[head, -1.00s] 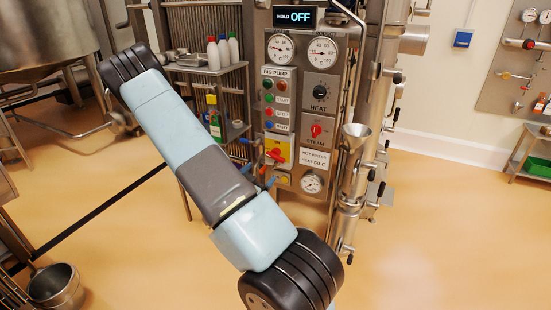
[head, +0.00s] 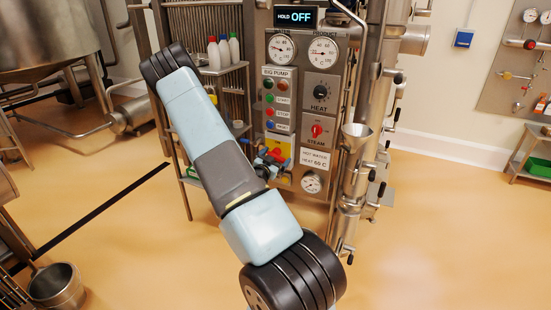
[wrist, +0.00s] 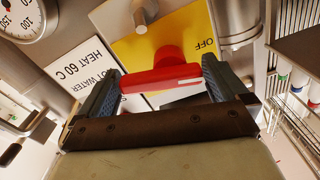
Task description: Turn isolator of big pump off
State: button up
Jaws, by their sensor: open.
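The isolator of the big pump has a red handle (wrist: 160,78) on a yellow plate (wrist: 185,40), and it shows close up in the wrist view. The word OFF is upside down on the plate, to the right of the handle. My gripper (wrist: 161,72) is open, with one finger beside each end of the red bar; I cannot tell whether either touches it. In the head view the isolator (head: 280,149) is on the lower panel below the BIG PUMP buttons (head: 276,99). My gripper (head: 266,163) is in front of it, partly hidden by my arm.
A red STEAM knob (head: 317,131), a HEAT knob (head: 320,92) and a gauge (head: 312,183) are on the panel to the right. Steel pipes with a funnel (head: 356,131) stand further right. A shelf with bottles (head: 223,51) is at the left.

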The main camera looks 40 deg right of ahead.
jog(key=shift+w+d, duration=0.1)
jog(key=shift+d, duration=0.15)
jog(key=shift+c, duration=0.4)
jog(key=c, duration=0.7)
jog(key=shift+o, duration=0.2)
jog(key=shift+r+n, duration=0.15)
jog(key=shift+n, duration=1.45)
jog(key=o, duration=0.7)
jog(key=shift+r, duration=0.1)
jog(key=shift+o, duration=0.2)
jog(key=shift+a, duration=0.15)
jog(key=v, duration=1.3)
jog(key=shift+a, duration=0.3)
